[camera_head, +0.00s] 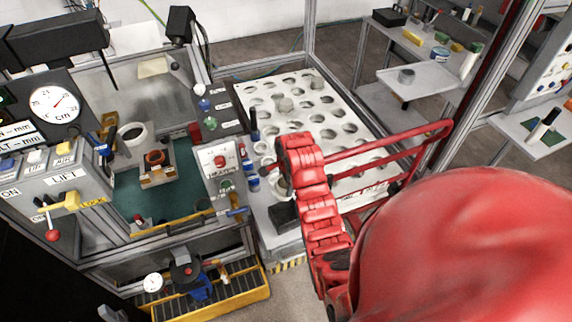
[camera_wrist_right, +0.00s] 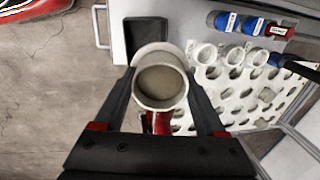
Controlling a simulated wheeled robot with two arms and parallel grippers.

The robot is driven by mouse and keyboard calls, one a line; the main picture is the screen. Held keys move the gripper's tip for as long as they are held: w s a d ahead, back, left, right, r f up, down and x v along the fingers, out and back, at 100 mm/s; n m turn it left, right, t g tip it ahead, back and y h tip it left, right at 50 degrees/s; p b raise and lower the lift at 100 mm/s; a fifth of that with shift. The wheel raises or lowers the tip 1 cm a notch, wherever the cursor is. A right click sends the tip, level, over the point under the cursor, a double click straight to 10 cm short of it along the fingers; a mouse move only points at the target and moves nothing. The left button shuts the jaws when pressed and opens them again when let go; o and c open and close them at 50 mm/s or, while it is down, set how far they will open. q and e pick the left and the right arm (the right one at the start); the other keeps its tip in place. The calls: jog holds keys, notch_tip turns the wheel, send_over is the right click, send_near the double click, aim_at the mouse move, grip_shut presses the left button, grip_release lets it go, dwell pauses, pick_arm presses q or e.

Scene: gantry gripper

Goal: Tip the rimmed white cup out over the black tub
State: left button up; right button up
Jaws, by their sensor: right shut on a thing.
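The rimmed white cup (camera_wrist_right: 160,88) is between the two fingers of my right gripper (camera_wrist_right: 160,75), which is shut on it. Its round mouth faces the wrist camera, and grey-tan contents show inside. In the head view a small part of the cup (camera_head: 281,187) shows beside my red right arm, which hides most of the gripper. The black tub (camera_wrist_right: 147,32) is just beyond the cup in the wrist view, partly covered by it. The tub (camera_head: 284,217) also shows in the head view below the cup. My left gripper is not in view.
A row of white cups (camera_wrist_right: 232,56) and blue-capped bottles (camera_wrist_right: 227,21) stands beside the tub. A white perforated plate (camera_head: 325,118) lies behind. The gauge panel (camera_head: 60,105) and framed machine stand at left. Bare floor (camera_wrist_right: 45,100) lies left of the bench in the wrist view.

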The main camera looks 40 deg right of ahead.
jog(key=shift+s+f+t+h, duration=0.3)
jog(key=shift+f+t, duration=0.5)
jog(key=shift+f, duration=0.05)
notch_tip(320, 180, down, 5)
jog(key=t+b, duration=0.3)
jog(key=b, duration=0.1)
jog(key=t+h+b, duration=0.1)
jog(key=t+b, duration=0.2)
jog(key=shift+a+r+t+b, duration=0.15)
jog(key=shift+t+b, duration=0.15)
jog(key=shift+b, duration=0.05)
jog(key=shift+w+d+f+t+h+b, duration=0.2)
jog(key=shift+w+f+t+h+b, duration=0.4)
jog(key=shift+t+b, duration=2.35)
jog(key=shift+w+d+f+t+h+b, duration=0.15)
jog(key=shift+w+f+t+h+b, duration=0.5)
jog(key=shift+b, duration=4.25)
jog(key=shift+w+d+f+t+h+b, duration=0.2)
jog(key=shift+w+t+b, duration=0.65)
jog(key=shift+t+b, duration=2.25)
jog(key=shift+r+g+h+b, duration=0.15)
jog(key=shift+g+h+b, duration=0.1)
jog(key=shift+g+b, duration=0.6)
